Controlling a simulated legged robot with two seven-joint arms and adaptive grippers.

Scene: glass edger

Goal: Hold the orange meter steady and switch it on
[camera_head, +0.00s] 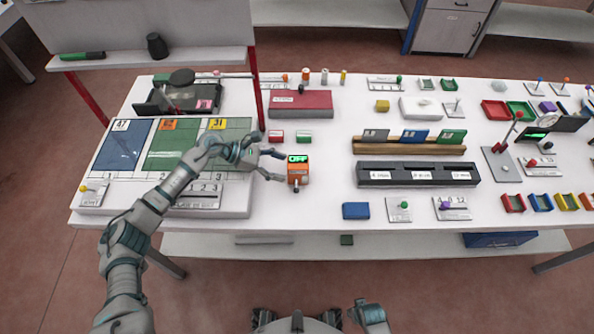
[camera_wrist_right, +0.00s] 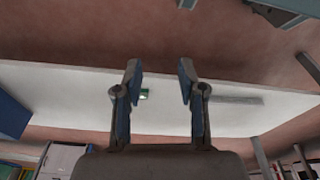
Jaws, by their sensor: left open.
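The orange meter (camera_head: 298,173) stands on the white table near its front edge, left of centre. Its green display on top reads OFF, and a small dark knob sticks out at its front. My left gripper (camera_head: 280,167) is open just left of the meter, its fingers pointing at it. A small gap seems to remain between the fingertips and the meter. My right gripper (camera_wrist_right: 159,72) is open and empty in the right wrist view, with the two fingers well apart. In the head view only part of my right arm shows low down, below the table edge.
A blue block (camera_head: 356,211) and a dark slotted rack (camera_head: 417,174) stand to the meter's right. A raised board with coloured panels (camera_head: 122,143) lies left, under my left arm. The table in front of the meter is clear.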

